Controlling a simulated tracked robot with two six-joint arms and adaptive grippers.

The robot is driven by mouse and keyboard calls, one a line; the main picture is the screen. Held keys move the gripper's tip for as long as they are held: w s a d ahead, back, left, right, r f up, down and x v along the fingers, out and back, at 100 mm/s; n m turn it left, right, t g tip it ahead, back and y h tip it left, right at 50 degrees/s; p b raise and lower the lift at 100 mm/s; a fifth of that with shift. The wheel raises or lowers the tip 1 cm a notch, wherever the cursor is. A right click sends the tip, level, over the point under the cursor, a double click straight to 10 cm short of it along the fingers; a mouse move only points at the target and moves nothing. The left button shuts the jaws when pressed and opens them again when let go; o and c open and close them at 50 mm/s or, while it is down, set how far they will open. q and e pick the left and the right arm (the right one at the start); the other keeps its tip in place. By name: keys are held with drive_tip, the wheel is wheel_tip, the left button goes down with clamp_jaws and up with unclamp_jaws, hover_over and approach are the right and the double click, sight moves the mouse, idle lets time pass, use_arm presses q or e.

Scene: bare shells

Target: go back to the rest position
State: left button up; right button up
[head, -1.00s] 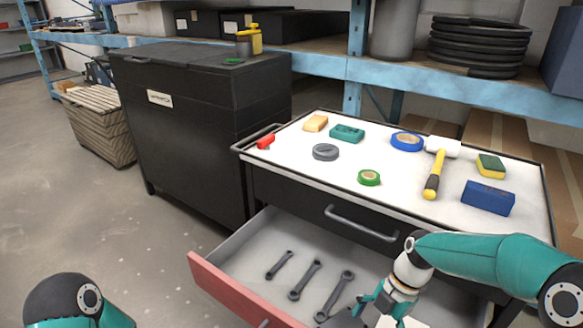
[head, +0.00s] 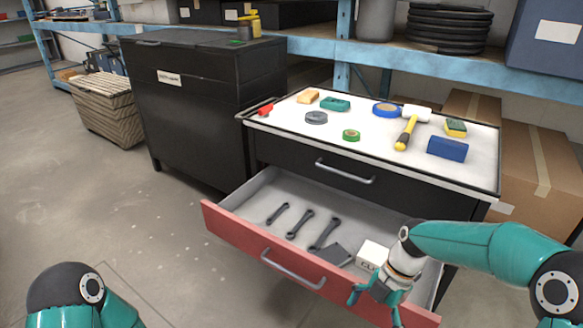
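My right gripper (head: 375,298) hangs over the right part of the open red-fronted drawer (head: 228,227), near its front edge. Its teal fingers are spread apart, with nothing seen between them. Its arm comes in from the right. My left arm shows only as a teal and dark link at the bottom left; its gripper is out of view. In the drawer lie several dark wrenches (head: 301,224), a dark grey flat piece (head: 338,254) and a white box (head: 372,254) close beside the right gripper.
The white cabinet top (head: 373,150) holds a mallet (head: 406,134), tape rolls, sponges and a blue block (head: 447,149). A black cabinet (head: 200,115) stands left. Cardboard boxes (head: 540,165) stand right. The open drawer juts forward; the floor at left is clear.

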drive_tip(key=s+a+f+m+t, duration=0.2)
drive_tip(key=s+a+f+m, duration=0.1)
drive_tip(key=s+f+m, duration=0.8)
drive_tip(key=s+a+f+m+t, duration=0.15)
drive_tip(key=s+f+m, duration=0.35)
drive_tip(key=f+m, duration=0.7)
wheel_tip(320, 180, up, 31)
drive_tip(key=m+p, duration=0.3)
drive_tip(key=p, duration=2.5)
drive_tip(key=shift+a+m, duration=0.2)
drive_tip(key=shift+m, duration=0.2)
